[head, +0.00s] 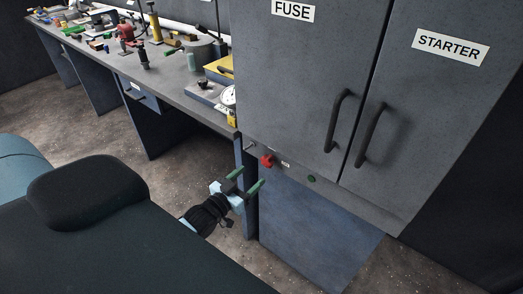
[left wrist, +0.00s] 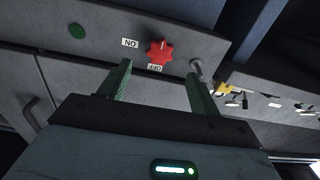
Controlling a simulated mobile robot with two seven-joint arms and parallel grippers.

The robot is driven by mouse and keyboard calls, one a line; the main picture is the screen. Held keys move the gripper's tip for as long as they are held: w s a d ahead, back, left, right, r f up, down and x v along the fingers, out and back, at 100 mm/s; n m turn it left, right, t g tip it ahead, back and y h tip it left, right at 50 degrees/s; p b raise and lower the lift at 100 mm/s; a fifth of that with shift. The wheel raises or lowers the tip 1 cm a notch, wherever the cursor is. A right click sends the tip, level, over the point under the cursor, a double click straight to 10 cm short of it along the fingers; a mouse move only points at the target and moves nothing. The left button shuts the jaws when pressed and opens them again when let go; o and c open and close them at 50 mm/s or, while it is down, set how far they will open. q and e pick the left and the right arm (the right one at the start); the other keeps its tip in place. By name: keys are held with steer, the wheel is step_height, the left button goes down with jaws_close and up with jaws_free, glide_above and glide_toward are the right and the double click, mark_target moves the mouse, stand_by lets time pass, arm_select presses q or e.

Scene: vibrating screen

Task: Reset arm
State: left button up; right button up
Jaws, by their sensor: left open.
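My left gripper (head: 250,182) is open and empty, with two green fingers. It is in front of the grey cabinet (head: 300,100), just below and left of a red rotary switch (head: 267,161). In the left wrist view the red switch (left wrist: 159,53) shows between and beyond the fingers of my left gripper (left wrist: 158,85), with ON and OFF labels beside it. The fingers look apart from the switch. My right gripper is not in view.
The cabinet has FUSE (head: 293,11) and STARTER (head: 450,46) doors with dark handles, and a green button (head: 311,178). A long workbench (head: 180,98) with many tools and parts runs to the left. Bare floor (head: 100,138) lies in front of it.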

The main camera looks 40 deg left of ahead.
arm_select(q)
steer(key=s+d+f+g, duration=0.3)
steer(key=s+d+f, duration=0.1)
steer(key=s, duration=0.6)
steer(key=s+d+f+g, duration=0.3)
steer(key=s+d+f, duration=0.2)
steer(key=s, duration=0.5)
steer(key=s+d+f+m+g, duration=0.1)
steer(key=s+d+f+g, duration=0.2)
steer(key=s, duration=0.7)
steer(key=d+f, duration=0.2)
steer(key=d, duration=0.1)
steer(key=shift+s+d+h+p, duration=0.15)
steer(key=shift+s+h+p, duration=0.05)
steer(key=shift+h+p, duration=0.2)
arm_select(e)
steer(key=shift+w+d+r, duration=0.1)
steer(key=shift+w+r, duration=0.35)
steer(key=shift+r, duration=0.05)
arm_select(q)
steer(key=shift+c, duration=0.4)
